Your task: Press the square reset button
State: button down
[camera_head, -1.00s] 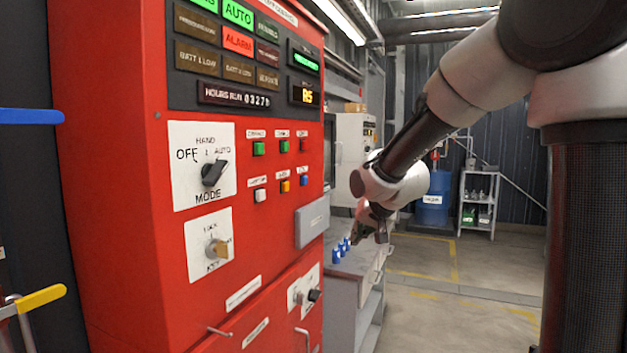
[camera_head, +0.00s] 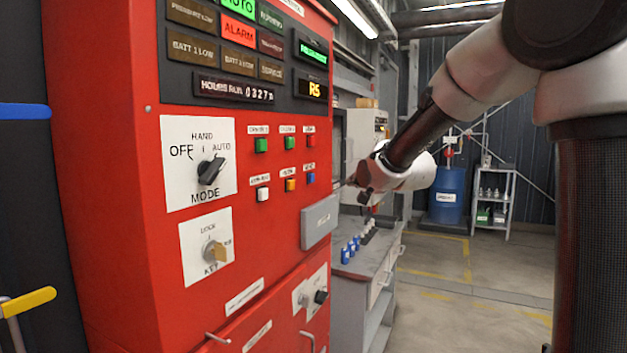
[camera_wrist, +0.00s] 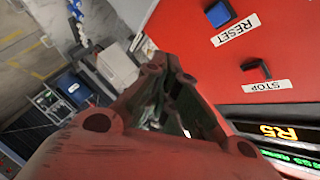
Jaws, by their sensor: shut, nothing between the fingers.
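The square reset button is blue. In the head view it (camera_head: 311,178) sits at the right end of the lower button row on the red panel (camera_head: 110,200). In the wrist view my gripper (camera_wrist: 168,80) is shut and empty, left of both buttons. I see no contact with the reset button.
A grey box (camera_head: 320,221) juts from the panel below the buttons. Mode and key switches (camera_head: 211,168) are to the left. Blue bottles (camera_head: 350,250) stand on a grey bench (camera_head: 370,262) behind my gripper. A blue barrel (camera_head: 446,195) is farther back.

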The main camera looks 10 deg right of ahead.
jog(key=w+a, duration=0.5)
jog(key=a, duration=0.2)
jog(key=shift+w+a, duration=0.1)
jog(key=shift+a, duration=0.05)
dwell(1.5)
jog(key=shift+w+a, duration=0.15)
jog(key=shift+a, duration=0.05)
jog(key=shift+w+a, duration=0.3)
jog(key=shift+a, duration=0.1)
dwell(0.9)
jog(key=shift+s+d, duration=0.55)
jog(key=shift+d, duration=0.2)
jog(key=shift+d, duration=0.1)
jog(key=shift+s+d, duration=0.75)
jog(key=shift+d, duration=0.2)
jog(key=shift+s+d, duration=0.75)
jog(key=shift+d, duration=0.2)
